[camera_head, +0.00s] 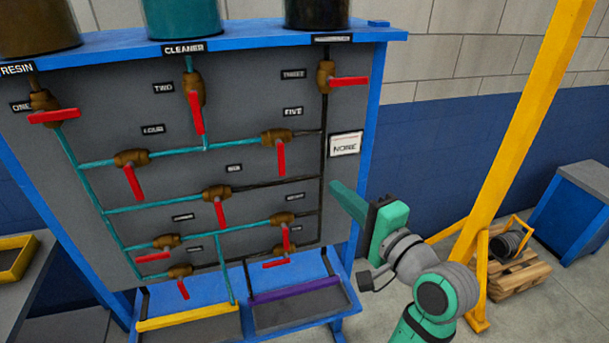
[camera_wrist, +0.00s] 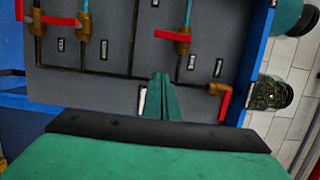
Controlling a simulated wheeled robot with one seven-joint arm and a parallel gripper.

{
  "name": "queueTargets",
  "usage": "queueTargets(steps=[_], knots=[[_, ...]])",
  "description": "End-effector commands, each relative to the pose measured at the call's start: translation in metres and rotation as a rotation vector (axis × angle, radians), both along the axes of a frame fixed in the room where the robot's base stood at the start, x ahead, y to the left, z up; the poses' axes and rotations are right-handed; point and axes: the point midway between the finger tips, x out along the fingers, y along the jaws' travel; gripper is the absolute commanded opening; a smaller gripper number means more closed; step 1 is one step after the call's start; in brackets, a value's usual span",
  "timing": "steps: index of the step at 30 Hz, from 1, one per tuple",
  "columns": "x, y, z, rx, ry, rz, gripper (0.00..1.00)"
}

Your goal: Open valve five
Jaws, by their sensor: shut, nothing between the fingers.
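Valve five (camera_head: 277,137) is a brown body on a horizontal pipe below the FIVE label (camera_head: 292,112). Its red handle (camera_head: 281,160) hangs down, across the pipe. It also shows in the wrist view (camera_wrist: 182,42), where the picture is turned and the handle points left. The fingers also show in the wrist view (camera_wrist: 162,82), pressed together and empty. They touch no handle that I can see.
Valve three (camera_head: 326,77), with its red handle out to the right, is above right of valve five. A white NONE sign (camera_head: 345,145) is on the panel's right edge. Several other valves lie left and below. A yellow post (camera_head: 520,130) stands right of my arm.

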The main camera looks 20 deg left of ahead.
Motion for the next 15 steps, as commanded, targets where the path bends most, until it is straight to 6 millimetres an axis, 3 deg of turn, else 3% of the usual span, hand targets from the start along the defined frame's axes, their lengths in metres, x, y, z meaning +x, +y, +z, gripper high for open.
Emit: queueTargets(steps=[5,15], knots=[[0.009,0.013,0.001,0.000,0.003,0.008,0.00],[0.050,0.059,0.001,0.000,0.003,0.007,0.00]])
